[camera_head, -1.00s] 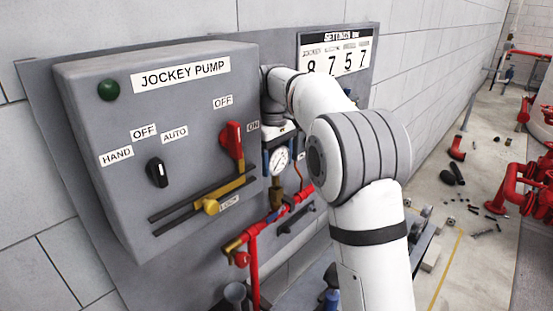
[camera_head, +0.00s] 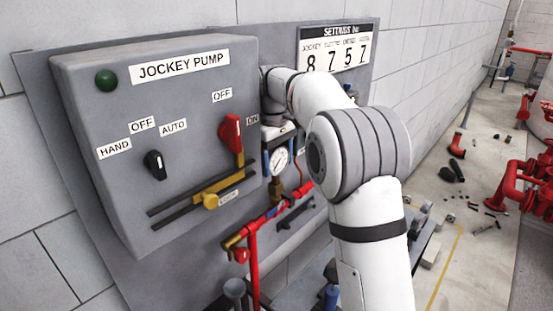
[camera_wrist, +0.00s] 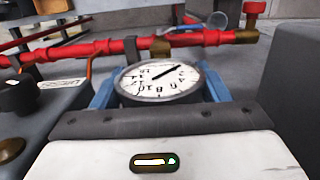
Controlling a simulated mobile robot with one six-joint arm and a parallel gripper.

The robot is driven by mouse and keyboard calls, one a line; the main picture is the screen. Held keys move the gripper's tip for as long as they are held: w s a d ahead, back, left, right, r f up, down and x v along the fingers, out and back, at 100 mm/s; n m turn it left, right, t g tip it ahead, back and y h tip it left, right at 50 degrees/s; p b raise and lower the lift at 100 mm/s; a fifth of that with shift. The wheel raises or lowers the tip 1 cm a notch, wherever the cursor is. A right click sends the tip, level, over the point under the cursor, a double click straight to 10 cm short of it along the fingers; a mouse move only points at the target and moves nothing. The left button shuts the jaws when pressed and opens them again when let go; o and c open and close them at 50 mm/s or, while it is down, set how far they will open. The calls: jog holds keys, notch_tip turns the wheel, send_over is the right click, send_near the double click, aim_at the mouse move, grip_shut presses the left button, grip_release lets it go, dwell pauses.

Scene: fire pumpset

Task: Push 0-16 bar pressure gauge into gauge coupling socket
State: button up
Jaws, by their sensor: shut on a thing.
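The pressure gauge (camera_head: 278,161) has a round white dial with a black needle, and it is upright in the head view. My gripper (camera_wrist: 160,88) is shut on it, with a blue finger on each side of its case. The gauge also shows upside down in the wrist view (camera_wrist: 158,79). A brass coupling (camera_head: 277,189) is directly below the gauge, on the red pipe; it also shows beyond the dial in the wrist view (camera_wrist: 160,47). I cannot tell how deep the gauge's stem sits in the socket.
The grey jockey pump box (camera_head: 90,190) stands close left of my gripper, with a red switch handle (camera_head: 230,134). A red pipe (camera_head: 252,265) runs below the gauge. A settings board (camera_head: 337,50) hangs behind.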

jog(key=shift+f+b, duration=0.55)
jog(key=shift+f, duration=0.5)
jog(key=o, duration=1.8)
jog(key=r, duration=0.7)
jog(key=shift+w+a+r, duration=0.2)
jog(key=shift+a+r, duration=0.05)
jog(key=shift+r, duration=0.15)
